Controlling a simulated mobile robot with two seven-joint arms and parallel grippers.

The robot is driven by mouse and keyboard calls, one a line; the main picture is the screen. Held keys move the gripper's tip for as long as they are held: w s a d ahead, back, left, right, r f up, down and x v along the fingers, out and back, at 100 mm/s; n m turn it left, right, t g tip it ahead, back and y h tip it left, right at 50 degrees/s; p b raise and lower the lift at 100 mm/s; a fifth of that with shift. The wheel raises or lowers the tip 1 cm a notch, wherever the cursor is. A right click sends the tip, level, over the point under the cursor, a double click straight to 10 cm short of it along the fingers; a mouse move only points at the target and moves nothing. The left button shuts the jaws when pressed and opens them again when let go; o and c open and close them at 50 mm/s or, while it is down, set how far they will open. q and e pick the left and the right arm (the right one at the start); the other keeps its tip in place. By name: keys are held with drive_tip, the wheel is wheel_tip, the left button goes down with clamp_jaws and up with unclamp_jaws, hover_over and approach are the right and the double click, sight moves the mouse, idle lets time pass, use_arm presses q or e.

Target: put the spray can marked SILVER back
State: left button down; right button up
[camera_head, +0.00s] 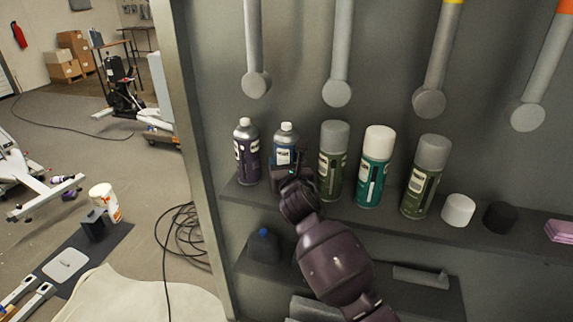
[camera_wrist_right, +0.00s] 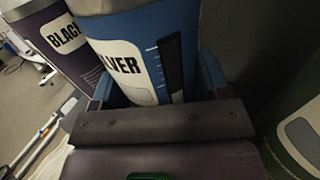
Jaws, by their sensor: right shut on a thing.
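The blue spray can marked SILVER (camera_head: 285,149) stands upright on the cabinet shelf, between a dark purple can and a green can. My right gripper (camera_head: 288,172) reaches up from below and is shut on it, around its lower part. In the right wrist view the can's label (camera_wrist_right: 132,68) shows "LVER", and the gripper's fingers (camera_wrist_right: 158,85) lie on both sides of the can. The can's base is hidden behind the gripper. My left gripper is not in view.
The purple can (camera_head: 246,152), marked BLACK (camera_wrist_right: 66,38), stands close on the left. A green can (camera_head: 333,160) is close on the right. A teal can (camera_head: 375,168) and another green can (camera_head: 426,177) follow along the shelf (camera_head: 400,222). Tools hang above.

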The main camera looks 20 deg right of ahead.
drive_tip(key=o, duration=1)
drive_tip(key=shift+f, duration=0.15)
drive_tip(key=shift+r, duration=0.25)
drive_tip(key=shift+s+f, duration=0.1)
drive_tip(key=shift+s, duration=0.25)
drive_tip(key=s+a, duration=0.1)
drive_tip(key=s, duration=1)
drive_tip(key=shift+s+a, duration=0.15)
drive_tip(key=shift+a, duration=0.1)
